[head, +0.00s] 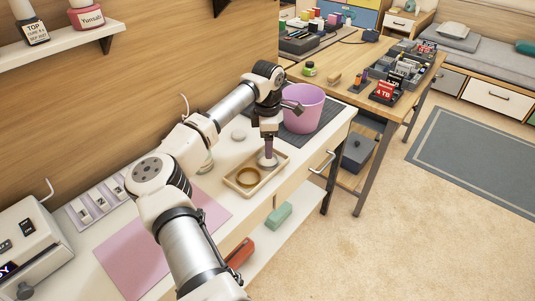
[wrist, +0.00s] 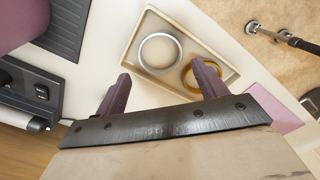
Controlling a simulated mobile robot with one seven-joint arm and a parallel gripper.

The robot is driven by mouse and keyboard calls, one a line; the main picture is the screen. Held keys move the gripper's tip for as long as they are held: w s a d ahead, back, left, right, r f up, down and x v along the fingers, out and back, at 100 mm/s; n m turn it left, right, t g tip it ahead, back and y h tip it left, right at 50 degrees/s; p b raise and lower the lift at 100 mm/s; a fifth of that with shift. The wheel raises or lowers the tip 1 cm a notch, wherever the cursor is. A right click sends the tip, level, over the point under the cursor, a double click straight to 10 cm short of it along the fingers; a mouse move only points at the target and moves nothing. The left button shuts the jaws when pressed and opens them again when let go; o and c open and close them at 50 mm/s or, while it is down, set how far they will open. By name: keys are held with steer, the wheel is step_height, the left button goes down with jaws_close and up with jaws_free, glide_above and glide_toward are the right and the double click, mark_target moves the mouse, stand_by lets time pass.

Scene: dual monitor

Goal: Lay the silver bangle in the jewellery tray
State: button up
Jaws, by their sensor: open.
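The silver bangle (wrist: 141,52) lies in the left part of the shallow jewellery tray (wrist: 197,42) in the wrist view. A gold bangle (wrist: 185,78) lies in the right part, partly hidden by a finger. In the head view the silver bangle (head: 267,163) is in the far end of the beige tray (head: 269,181), right below my gripper (head: 268,154). The gold bangle (head: 247,184) is nearer the front-left end. My gripper (wrist: 163,72) is open and empty, with its dark purple fingers apart. Whether the fingertips touch the bangle I cannot tell.
A purple pot (head: 303,108) stands on a dark mat (head: 328,118) behind the tray. A small pale disc (head: 238,134) lies left of my gripper. A pink mat (head: 163,246) lies nearer on the white counter. The counter's front edge, with a drawer handle (head: 322,163), runs close to the tray.

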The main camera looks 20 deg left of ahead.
step_height(320, 180, up, 6)
steer(key=shift+r+b, duration=0.2)
steer(key=shift+b, duration=0.25)
